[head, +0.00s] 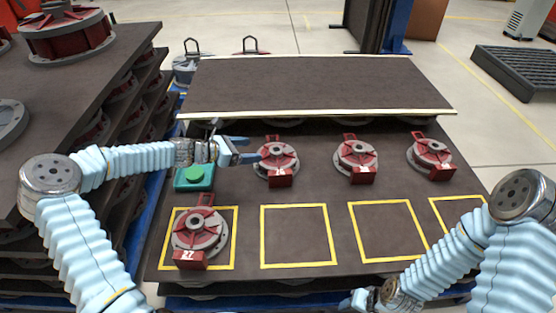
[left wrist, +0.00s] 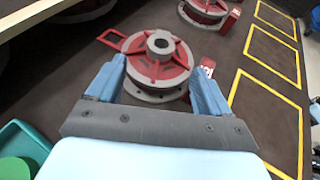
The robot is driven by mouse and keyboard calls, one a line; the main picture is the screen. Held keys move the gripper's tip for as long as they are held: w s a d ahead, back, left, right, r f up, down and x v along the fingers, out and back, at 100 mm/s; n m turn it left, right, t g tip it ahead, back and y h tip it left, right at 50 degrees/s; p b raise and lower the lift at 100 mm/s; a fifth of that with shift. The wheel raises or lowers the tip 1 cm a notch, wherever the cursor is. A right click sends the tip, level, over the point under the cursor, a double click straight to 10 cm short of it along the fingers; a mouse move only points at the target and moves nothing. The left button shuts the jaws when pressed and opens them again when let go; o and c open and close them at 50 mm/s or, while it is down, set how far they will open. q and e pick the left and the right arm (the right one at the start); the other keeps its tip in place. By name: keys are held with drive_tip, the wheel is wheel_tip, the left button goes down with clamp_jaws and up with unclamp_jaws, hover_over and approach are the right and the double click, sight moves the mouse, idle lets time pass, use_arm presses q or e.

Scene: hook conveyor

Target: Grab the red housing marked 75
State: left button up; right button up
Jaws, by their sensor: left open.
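A round red and grey housing (head: 279,158) lies on the dark table in the middle row, leftmost of three. Its front label is too small to read surely. My left gripper (head: 258,154) is open at its left side. In the left wrist view the open left gripper (left wrist: 158,70) has its blue fingers on either side of the near part of this housing (left wrist: 160,50), with a gap inside the jaws. The right finger partly hides its label. Two more such housings (head: 355,160) (head: 432,156) stand to the right. My right gripper (head: 362,300) is cut off at the bottom edge.
A housing marked 27 (head: 200,232) sits in the front left yellow square. The other yellow squares (head: 297,262) to its right are empty. A green box with a round button (head: 194,184) stands below my left forearm. A raised dark shelf (head: 310,85) spans the back.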

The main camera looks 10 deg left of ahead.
sight(273, 150)
use_arm(q)
drive_tip(key=x, duration=0.9)
drive_tip(key=shift+f, duration=0.3)
clamp_jaws()
drive_tip(key=shift+d+r, duration=0.1)
drive_tip(key=shift+r, duration=0.1)
